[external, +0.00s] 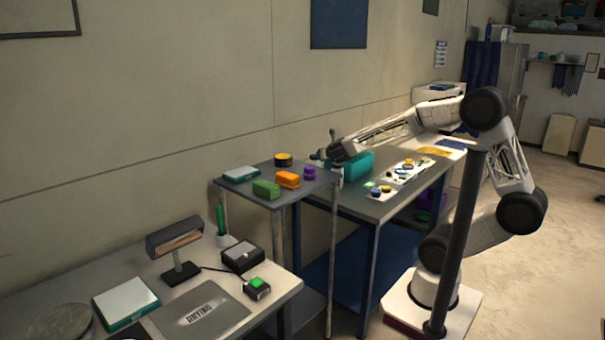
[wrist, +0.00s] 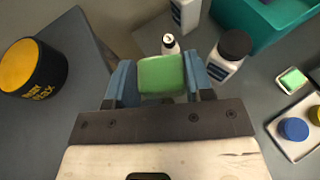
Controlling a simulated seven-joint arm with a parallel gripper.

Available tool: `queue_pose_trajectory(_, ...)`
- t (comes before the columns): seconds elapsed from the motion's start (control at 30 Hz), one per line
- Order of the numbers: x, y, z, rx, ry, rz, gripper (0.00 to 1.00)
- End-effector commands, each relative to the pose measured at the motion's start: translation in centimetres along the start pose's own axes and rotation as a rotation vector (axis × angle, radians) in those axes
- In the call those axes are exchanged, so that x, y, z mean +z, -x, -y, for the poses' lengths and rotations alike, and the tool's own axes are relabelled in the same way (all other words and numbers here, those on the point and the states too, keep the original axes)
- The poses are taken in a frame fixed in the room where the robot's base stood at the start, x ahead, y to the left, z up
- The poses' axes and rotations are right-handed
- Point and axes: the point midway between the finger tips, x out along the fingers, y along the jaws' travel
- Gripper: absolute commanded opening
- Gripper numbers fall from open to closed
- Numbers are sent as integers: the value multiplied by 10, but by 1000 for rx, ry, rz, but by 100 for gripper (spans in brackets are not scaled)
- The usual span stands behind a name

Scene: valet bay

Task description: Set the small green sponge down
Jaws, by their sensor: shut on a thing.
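The small green sponge (wrist: 161,75) is held between the two blue fingers of my gripper (wrist: 161,82) in the wrist view. In the external view my gripper (external: 322,156) is raised near the gap between the small grey stand (external: 238,190) and the longer workbench (external: 385,205). The held sponge cannot be made out there. A green block (external: 266,189) lies on the front of the small stand, apart from my gripper.
A black tin with a yellow lid (wrist: 32,68) stands on the small stand. Orange (external: 288,180) and purple (external: 309,173) items and a flat case (external: 241,174) share that stand. White bottles (wrist: 227,55) and a teal bin (wrist: 262,22) stand on the workbench, with a tray (wrist: 298,125) at right.

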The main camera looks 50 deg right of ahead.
Motion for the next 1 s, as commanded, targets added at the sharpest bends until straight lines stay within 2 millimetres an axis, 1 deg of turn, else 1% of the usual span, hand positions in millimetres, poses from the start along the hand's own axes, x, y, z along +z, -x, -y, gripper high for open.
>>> queue_pose_trajectory(0.03,-8,-2,18,-38,-14,-2,26)
queue_pose_trajectory(0.2,-40,-3,76,-181,-75,-3,26)
queue_pose_trajectory(0.27,-54,-1,94,-240,-101,-4,26)
queue_pose_trajectory(0.3,-63,1,106,-282,-119,-5,26)
queue_pose_trajectory(0.4,-87,8,133,-396,-169,-5,26)
queue_pose_trajectory(0.5,-112,18,156,-511,-219,-5,26)
queue_pose_trajectory(0.7,-158,45,195,-744,-317,-5,26)
queue_pose_trajectory(0.8,-178,59,210,-848,-356,-4,26)
queue_pose_trajectory(0.9,-192,72,222,-929,-389,-2,26)
queue_pose_trajectory(1.0,-202,81,229,-983,-408,-1,26)
